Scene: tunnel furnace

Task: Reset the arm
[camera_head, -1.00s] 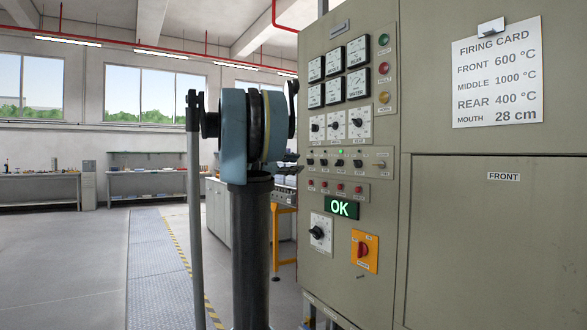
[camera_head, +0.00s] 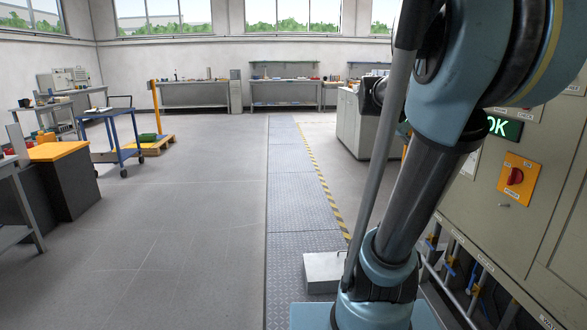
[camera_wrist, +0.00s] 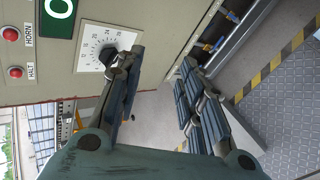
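My arm fills the right of the head view and leans up to the right in front of the control cabinet. My gripper (camera_wrist: 160,58) shows in the wrist view with its two fingers spread apart and nothing between them. Its left finger overlaps a black knob on a white dial (camera_wrist: 104,45) in the picture; I cannot tell whether it touches. I cannot make out the gripper in the head view.
The cabinet (camera_head: 560,215) stands close on the right, with a green OK display (camera_head: 503,127) and an orange switch plate (camera_head: 520,180). Pipes (camera_head: 470,278) run below it. Open floor (camera_head: 190,230) lies to the left. A blue cart (camera_head: 110,135) and an orange-topped cabinet (camera_head: 58,150) stand farther left.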

